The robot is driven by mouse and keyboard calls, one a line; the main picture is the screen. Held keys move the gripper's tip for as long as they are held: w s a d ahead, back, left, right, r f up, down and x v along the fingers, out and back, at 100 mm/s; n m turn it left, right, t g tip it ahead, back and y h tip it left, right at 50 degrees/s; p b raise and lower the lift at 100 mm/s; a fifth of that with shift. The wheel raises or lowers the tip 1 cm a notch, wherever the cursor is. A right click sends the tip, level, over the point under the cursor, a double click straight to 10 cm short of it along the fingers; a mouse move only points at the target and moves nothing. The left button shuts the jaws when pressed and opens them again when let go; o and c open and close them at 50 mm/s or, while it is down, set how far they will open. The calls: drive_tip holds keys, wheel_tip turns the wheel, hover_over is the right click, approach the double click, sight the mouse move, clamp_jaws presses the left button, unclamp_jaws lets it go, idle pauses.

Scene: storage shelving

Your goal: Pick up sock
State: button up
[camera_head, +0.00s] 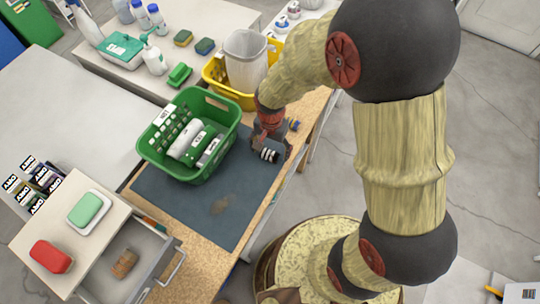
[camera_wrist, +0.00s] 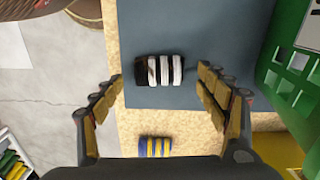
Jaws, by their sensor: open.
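A rolled sock with black and white stripes (camera_wrist: 160,70) lies on the dark blue-grey mat (camera_wrist: 215,45), near its edge. It also shows in the head view (camera_head: 270,156), just beyond the fingertips. A second rolled, striped sock-like item in blue and yellow (camera_wrist: 156,146) lies on the tan board, nearer the palm in the wrist view. It also shows in the head view (camera_head: 294,125), beside the gripper. My gripper (camera_head: 268,145) is open and empty above the mat's edge. In the wrist view its fingers (camera_wrist: 160,86) stand to either side of the black and white sock, apart from it.
A green basket (camera_head: 150,152) holding rolled items stands close to the gripper on the left. A yellow basket (camera_head: 215,82) with a white bin (camera_head: 246,62) stands behind. A drawer (camera_head: 140,265) is open at the front. The mat's front part is clear.

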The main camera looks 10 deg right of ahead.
drive_tip(key=shift+f, duration=0.1)
drive_tip(key=shift+c, duration=1.4)
drive_tip(key=c, duration=0.7)
drive_tip(key=shift+c, duration=0.3)
